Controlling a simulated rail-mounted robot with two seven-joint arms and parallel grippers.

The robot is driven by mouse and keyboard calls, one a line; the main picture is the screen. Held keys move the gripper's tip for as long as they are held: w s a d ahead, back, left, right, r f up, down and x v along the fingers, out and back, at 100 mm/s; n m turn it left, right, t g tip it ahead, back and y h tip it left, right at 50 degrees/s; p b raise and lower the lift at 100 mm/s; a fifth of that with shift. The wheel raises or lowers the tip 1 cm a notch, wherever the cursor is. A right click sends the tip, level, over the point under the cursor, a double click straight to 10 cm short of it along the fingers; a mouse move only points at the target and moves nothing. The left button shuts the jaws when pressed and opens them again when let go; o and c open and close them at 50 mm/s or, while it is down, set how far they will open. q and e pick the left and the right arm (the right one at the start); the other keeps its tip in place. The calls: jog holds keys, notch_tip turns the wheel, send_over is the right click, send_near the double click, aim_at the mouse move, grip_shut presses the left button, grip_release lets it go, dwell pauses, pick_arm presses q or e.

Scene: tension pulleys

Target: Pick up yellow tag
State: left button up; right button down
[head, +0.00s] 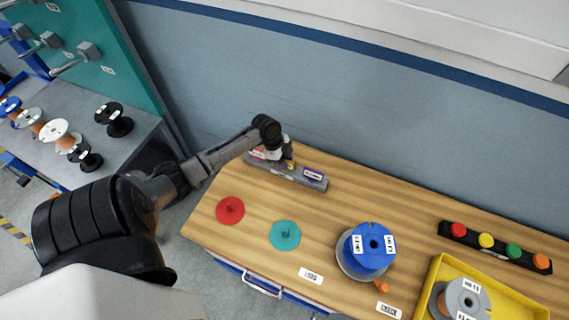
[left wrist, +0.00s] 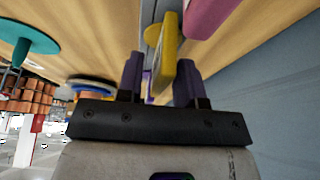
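The yellow tag (head: 290,164) stands at the grey holder (head: 315,184) at the back left of the wooden table. My left gripper (head: 284,157) is at the holder, right by the tag, and partly hides it. In the left wrist view, the yellow tag (left wrist: 165,50) shows just ahead of and between the two fingers of my left gripper (left wrist: 158,72). The fingers are apart, with a gap beside the tag; I cannot tell whether one touches it. My right gripper is not in view.
A purple tag (head: 313,174) sits on the holder beside the yellow one. A red disc (head: 230,210), a teal disc (head: 285,235) and a blue spool (head: 369,248) stand nearer the front. A yellow tray (head: 437,270) and a black strip with coloured buttons (head: 497,247) are at the right.

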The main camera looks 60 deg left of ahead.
pick_arm(q)
grip_shut()
jog(key=shift+r, duration=0.1)
jog(key=shift+r, duration=0.55)
notch_tip(320, 180, up, 3)
jog(key=shift+f+p, duration=0.15)
jog(key=shift+p, duration=0.2)
jog(key=s+d+r+p, duration=0.1)
jog(key=s+d+r, duration=0.5)
jog(key=d, duration=0.4)
jog(key=shift+r+p, duration=0.35)
jog(key=shift+r, duration=0.15)
